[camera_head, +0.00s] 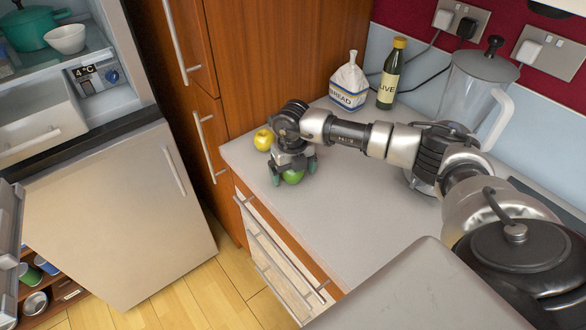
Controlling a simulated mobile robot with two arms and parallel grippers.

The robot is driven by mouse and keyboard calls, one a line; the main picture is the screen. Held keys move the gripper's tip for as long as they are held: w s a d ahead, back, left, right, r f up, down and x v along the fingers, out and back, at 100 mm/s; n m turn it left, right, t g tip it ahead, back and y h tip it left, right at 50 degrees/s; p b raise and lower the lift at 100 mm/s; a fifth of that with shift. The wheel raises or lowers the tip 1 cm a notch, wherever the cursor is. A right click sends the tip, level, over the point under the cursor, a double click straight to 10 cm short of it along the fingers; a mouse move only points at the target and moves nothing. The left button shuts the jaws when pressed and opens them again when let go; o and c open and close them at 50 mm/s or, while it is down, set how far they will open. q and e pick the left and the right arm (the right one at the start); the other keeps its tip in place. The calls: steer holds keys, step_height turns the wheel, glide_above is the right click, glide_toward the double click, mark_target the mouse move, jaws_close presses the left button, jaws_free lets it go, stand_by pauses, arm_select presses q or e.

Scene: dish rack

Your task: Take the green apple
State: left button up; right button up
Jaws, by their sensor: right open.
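The green apple (292,177) rests on the grey counter (330,215) near its front left edge. My right gripper (293,175) points down over it, with its fingers apart on either side of the apple. The gripper hides the apple's upper part, and I cannot tell whether the fingers touch it. My left gripper is not in view.
A yellow apple (263,139) lies just behind and left of the gripper. A bread bag (349,86), an olive oil bottle (391,75) and a clear jug (474,90) stand at the back. A dark lidded pot (518,243) is at right. The fridge (25,110) stands open at left.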

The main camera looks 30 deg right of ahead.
steer(key=c, duration=1)
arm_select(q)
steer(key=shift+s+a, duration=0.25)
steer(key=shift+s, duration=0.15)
arm_select(e)
steer(key=shift+r, duration=0.1)
